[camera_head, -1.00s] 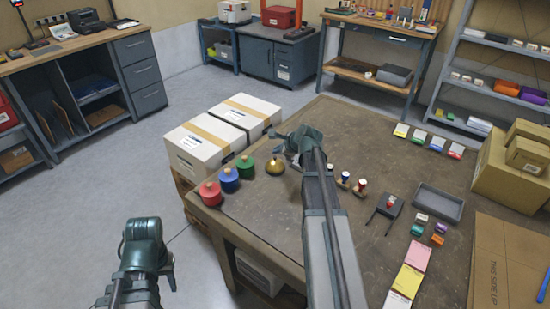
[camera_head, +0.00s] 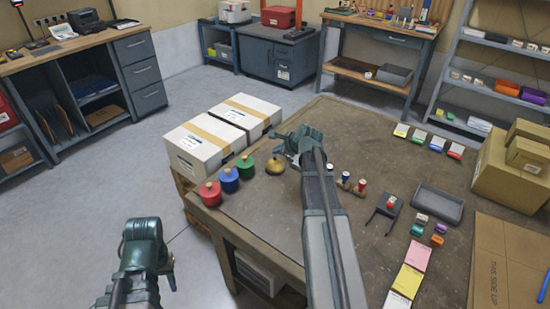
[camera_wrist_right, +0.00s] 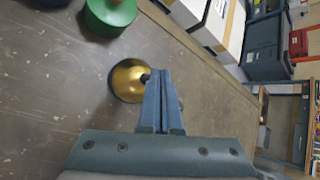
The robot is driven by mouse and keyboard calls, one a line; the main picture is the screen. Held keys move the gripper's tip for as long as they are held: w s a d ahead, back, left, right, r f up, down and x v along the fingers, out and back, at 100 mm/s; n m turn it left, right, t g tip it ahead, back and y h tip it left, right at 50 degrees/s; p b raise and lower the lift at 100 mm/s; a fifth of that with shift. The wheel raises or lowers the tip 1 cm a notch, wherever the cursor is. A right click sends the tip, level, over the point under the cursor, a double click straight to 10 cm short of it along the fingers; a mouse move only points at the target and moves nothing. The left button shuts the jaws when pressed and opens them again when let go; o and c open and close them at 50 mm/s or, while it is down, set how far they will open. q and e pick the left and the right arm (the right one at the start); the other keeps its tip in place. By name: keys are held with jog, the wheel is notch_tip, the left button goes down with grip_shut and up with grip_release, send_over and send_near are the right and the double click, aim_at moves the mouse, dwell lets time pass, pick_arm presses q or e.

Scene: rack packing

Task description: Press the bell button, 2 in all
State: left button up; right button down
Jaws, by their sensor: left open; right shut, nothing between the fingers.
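A brass dome bell (camera_head: 274,168) sits on the workbench near its left edge, right of the green spool-like object. In the right wrist view the bell (camera_wrist_right: 124,84) lies just left of my fingertips, its small dark button (camera_wrist_right: 144,78) right beside them. My right gripper (camera_head: 284,148) is shut and empty, over the bell's upper right side. I cannot tell whether the fingertips touch the button. My left gripper (camera_head: 146,250) is open, low at the left over the floor, away from the bench; its fingers are hard to make out.
Red (camera_head: 210,194), blue (camera_head: 229,180) and green (camera_head: 246,167) round knobbed objects stand left of the bell. Two white boxes (camera_head: 200,146) stand beyond the bench edge. A grey tray (camera_head: 438,203) and small coloured blocks lie to the right.

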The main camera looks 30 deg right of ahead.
jog(key=shift+f+b, duration=0.45)
jog(key=shift+f+b, duration=0.4)
jog(key=shift+b, duration=0.05)
dwell(0.8)
jog(key=shift+r, duration=0.1)
jog(key=shift+r+p, duration=0.75)
jog(key=shift+p, duration=0.15)
notch_tip(320, 180, up, 5)
jog(key=p, duration=0.5)
